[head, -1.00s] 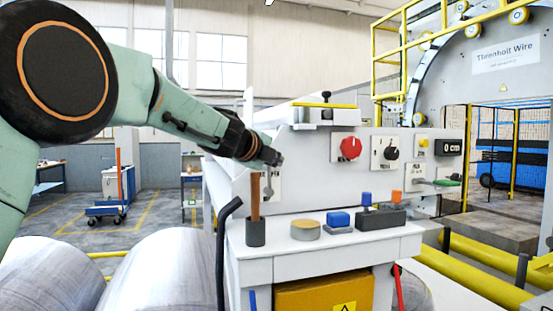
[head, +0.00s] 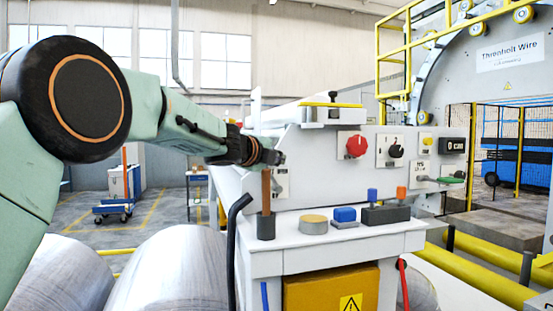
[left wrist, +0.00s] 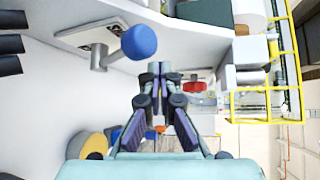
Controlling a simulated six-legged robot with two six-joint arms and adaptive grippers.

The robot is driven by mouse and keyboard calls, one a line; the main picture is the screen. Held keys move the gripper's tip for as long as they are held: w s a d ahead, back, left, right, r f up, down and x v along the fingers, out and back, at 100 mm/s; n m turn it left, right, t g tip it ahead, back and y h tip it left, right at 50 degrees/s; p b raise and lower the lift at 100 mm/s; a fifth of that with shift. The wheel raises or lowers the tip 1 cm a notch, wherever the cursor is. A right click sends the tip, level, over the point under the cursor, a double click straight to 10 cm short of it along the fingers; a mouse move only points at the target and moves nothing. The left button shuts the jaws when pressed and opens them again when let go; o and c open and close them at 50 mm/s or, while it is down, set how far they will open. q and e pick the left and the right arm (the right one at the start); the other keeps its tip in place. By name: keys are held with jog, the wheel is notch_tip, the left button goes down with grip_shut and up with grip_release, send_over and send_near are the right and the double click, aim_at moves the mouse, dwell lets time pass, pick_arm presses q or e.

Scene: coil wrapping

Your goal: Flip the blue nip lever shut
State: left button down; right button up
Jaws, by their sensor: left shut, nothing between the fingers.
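The blue nip lever shows in the left wrist view as a round blue knob (left wrist: 139,42) on a short metal arm. The arm joins a plate on the white machine panel. My left gripper (left wrist: 160,72) is shut and empty, with its fingertips to the right of and a little below the knob in that view, apart from it in the picture. In the head view my left gripper (head: 273,158) is in front of the left end of the panel, above a label plate (head: 282,184). I cannot make out the blue knob there. My right gripper is not in view.
The white ledge below holds a dark cup with a brown handle (head: 266,190), a tan disc (head: 313,224), a blue block (head: 344,214) and a dark box (head: 386,213). A red knob (head: 356,145) is on the panel. Metal coils (head: 170,270) lie at lower left.

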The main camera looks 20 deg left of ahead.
pick_arm(q)
jog(key=shift+s+a+f, duration=0.25)
jog(key=shift+s+a, duration=0.6)
jog(key=shift+a, duration=0.2)
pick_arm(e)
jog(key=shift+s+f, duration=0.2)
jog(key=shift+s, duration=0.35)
pick_arm(q)
jog(key=v, duration=1.2)
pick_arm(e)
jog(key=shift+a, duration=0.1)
pick_arm(q)
jog(key=shift+w+d+f, duration=0.1)
jog(key=shift+w, duration=0.05)
